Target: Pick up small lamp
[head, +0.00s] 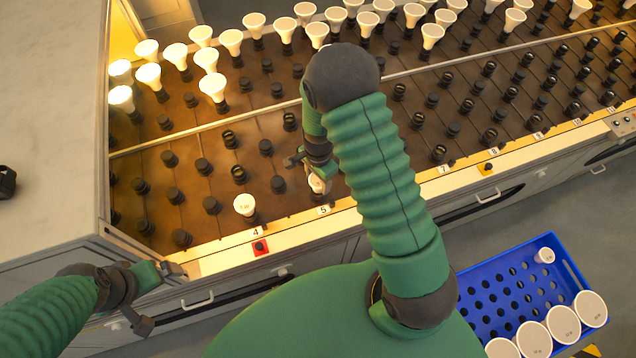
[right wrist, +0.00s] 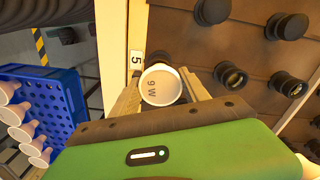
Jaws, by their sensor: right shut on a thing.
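A small white lamp (head: 317,184) is at the front row of the board, by label 5. In the right wrist view its round face, marked "9 W" (right wrist: 162,86), points at the camera. My right gripper (head: 316,176) is shut on this small lamp, with one finger on each side of it. The lamp's base is hidden, so I cannot tell whether it sits in a socket. My left gripper (head: 160,298) is open and empty at the board's front left corner.
Another small white lamp (head: 244,205) stands by label 4, left of my right gripper. Black sockets (head: 278,184) cover the board around it. Many larger white lamps (head: 232,40) stand in the back rows. A blue crate (head: 482,296) at lower right holds several white lamps.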

